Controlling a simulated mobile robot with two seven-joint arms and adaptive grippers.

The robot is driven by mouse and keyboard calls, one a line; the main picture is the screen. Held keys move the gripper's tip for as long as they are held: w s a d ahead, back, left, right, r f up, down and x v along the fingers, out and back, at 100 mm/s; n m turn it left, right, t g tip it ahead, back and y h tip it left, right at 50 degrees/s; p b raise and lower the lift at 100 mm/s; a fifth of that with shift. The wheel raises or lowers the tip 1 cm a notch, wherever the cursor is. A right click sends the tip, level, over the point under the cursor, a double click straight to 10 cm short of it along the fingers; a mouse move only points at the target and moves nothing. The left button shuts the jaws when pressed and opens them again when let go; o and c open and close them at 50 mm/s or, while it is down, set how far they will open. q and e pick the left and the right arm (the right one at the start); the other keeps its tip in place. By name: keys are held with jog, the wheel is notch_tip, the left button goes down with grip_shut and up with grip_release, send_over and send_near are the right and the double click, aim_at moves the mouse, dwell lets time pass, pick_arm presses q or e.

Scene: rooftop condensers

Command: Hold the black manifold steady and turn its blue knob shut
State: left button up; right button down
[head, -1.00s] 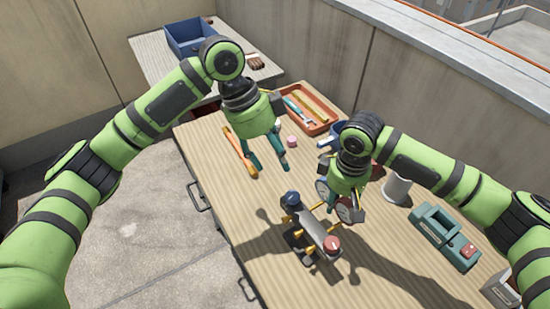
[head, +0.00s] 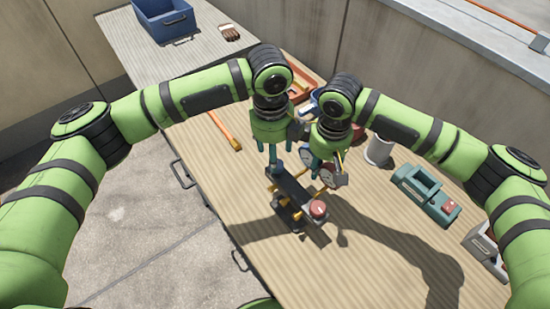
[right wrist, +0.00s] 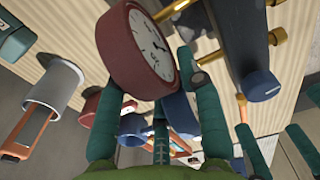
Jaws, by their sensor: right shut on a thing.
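The black manifold (head: 293,192) sits above the table, a red knob (head: 318,208) on its near end and brass fittings at its sides. Its blue knob (right wrist: 259,86) shows at the end of the dark body in the right wrist view; in the head view my left gripper mostly hides it. My right gripper (right wrist: 148,82) is shut on the manifold at its red-rimmed gauge (right wrist: 132,50), which fills the space between the fingers. My left gripper (head: 288,157) points down by the far end, fingers apart, close to the blue knob; contact cannot be told.
A teal device (head: 425,193) and a white cylinder (head: 379,150) stand to the right. An orange-handled tool (head: 224,130) lies left; an orange tray (head: 301,78) is partly hidden behind my arms. A blue bin (head: 163,21) stands on the far table.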

pick_arm(q)
jog(key=shift+d+f, duration=0.1)
jog(key=shift+f, duration=1.9)
pick_arm(e)
jog(key=shift+a, duration=0.1)
pick_arm(q)
jog(key=c, duration=1.1)
jog(key=shift+w+m, duration=0.15)
jog(key=shift+m, duration=1.55)
jog(key=shift+c, duration=0.2)
jog(key=o, duration=1.1)
jog(key=shift+o, duration=0.2)
